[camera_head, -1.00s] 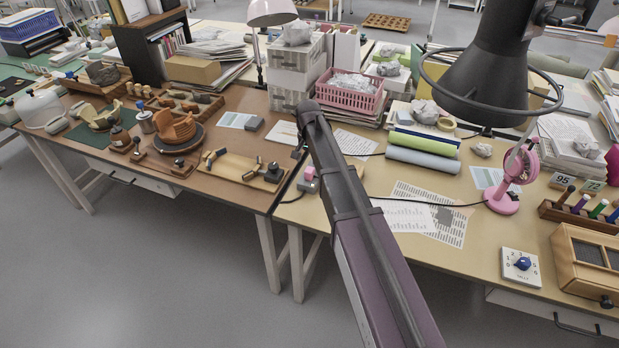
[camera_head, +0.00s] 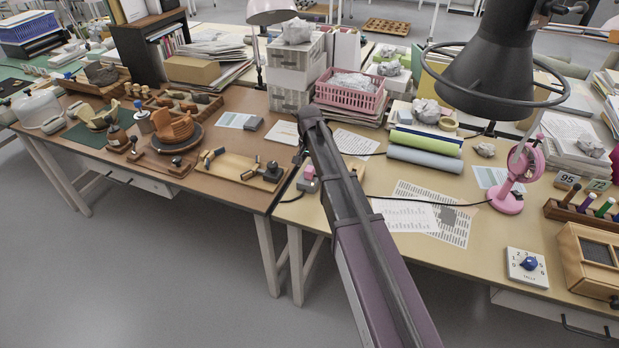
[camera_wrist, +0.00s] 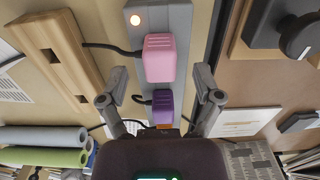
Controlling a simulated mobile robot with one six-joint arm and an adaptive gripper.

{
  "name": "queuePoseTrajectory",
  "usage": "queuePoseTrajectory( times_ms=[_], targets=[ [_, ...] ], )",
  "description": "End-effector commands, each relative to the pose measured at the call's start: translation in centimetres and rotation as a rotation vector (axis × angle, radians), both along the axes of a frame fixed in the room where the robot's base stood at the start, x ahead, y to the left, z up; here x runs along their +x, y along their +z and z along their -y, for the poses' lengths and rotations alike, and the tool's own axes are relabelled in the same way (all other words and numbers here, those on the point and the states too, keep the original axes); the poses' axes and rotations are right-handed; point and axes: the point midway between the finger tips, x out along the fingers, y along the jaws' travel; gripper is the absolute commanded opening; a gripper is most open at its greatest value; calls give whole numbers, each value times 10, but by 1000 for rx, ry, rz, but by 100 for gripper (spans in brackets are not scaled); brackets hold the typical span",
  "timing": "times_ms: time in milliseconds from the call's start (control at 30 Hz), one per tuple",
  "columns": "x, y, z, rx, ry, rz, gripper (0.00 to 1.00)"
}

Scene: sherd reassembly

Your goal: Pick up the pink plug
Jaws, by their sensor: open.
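The pink plug (camera_wrist: 159,58) sits in a grey power strip (camera_wrist: 180,20) in the wrist view, with a dark cord leaving its left side. A purple plug (camera_wrist: 162,106) sits in the same strip just below it in the picture. My gripper (camera_wrist: 158,92) is open and empty, with one finger on each side of the strip. The pink plug lies ahead of and roughly between the fingers, and no contact shows. In the head view the pink plug (camera_head: 309,172) is a small block near the bench's left edge. My arm hides most of the gripper there.
A wooden block with slots (camera_wrist: 62,58) lies left of the strip in the wrist view. The strip's lamp (camera_wrist: 135,19) glows. In the head view a pink fan (camera_head: 510,195), paper sheets (camera_head: 410,215) and rolled mats (camera_head: 423,158) lie to the right on the bench.

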Motion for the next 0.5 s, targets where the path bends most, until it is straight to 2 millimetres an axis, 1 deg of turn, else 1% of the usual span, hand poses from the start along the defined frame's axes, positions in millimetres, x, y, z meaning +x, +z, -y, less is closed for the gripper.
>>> queuePoseTrajectory(
  times_ms=[33,200,500],
  targets=[
    [0,-8,0,0,0,0,83],
    [0,-17,0,0,0,0,83],
    [0,-19,0,0,0,0,83]
  ],
)
